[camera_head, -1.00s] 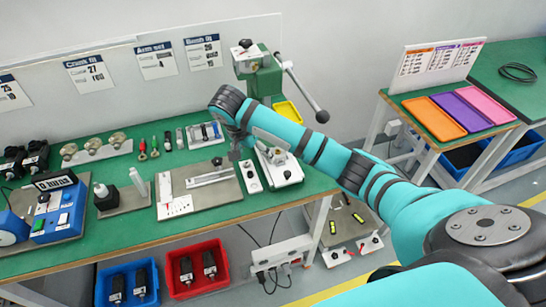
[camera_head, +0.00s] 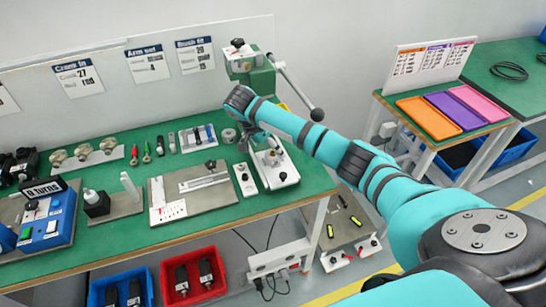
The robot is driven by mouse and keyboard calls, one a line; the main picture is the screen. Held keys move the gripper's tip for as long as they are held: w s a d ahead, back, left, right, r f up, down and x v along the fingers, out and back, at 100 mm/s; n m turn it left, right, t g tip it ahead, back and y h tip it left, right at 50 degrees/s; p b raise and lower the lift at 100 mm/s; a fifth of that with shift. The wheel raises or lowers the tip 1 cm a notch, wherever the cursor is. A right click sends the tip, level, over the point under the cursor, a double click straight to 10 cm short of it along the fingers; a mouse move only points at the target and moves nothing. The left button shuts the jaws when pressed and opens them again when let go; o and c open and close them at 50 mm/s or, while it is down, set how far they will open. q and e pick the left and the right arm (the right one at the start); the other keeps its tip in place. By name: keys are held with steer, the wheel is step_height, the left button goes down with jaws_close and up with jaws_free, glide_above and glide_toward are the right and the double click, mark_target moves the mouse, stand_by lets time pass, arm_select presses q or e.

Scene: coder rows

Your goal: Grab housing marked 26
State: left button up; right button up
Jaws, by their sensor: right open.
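No marking 26 can be read on any part from here. Black parts that may be housings (camera_head: 18,167) stand at the left edge of the bench. Similar black parts lie in the red bin (camera_head: 182,279) and the blue bin (camera_head: 133,291) below. My right gripper (camera_head: 243,142) hangs over the green bench, pointing down beside the press base, right of the grey fixture plate (camera_head: 160,185). It is small and partly hidden by its own wrist, open, and I see nothing held. My left gripper is out of view.
The green lever press (camera_head: 250,75) stands behind my right wrist. A blue control box (camera_head: 47,222) is at the bench's left. A white wall panel with signs (camera_head: 80,78) backs the bench. Orange, purple and pink trays (camera_head: 430,118) lie on the right table.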

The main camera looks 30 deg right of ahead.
mark_target(272, 153)
steer(key=x, duration=0.5)
steer(key=shift+w+a+f+p, duration=0.15)
steer(key=shift+w+f+p, duration=0.2)
steer(key=shift+w+p, duration=0.05)
steer(key=c, duration=1.4)
steer(key=shift+r, duration=0.15)
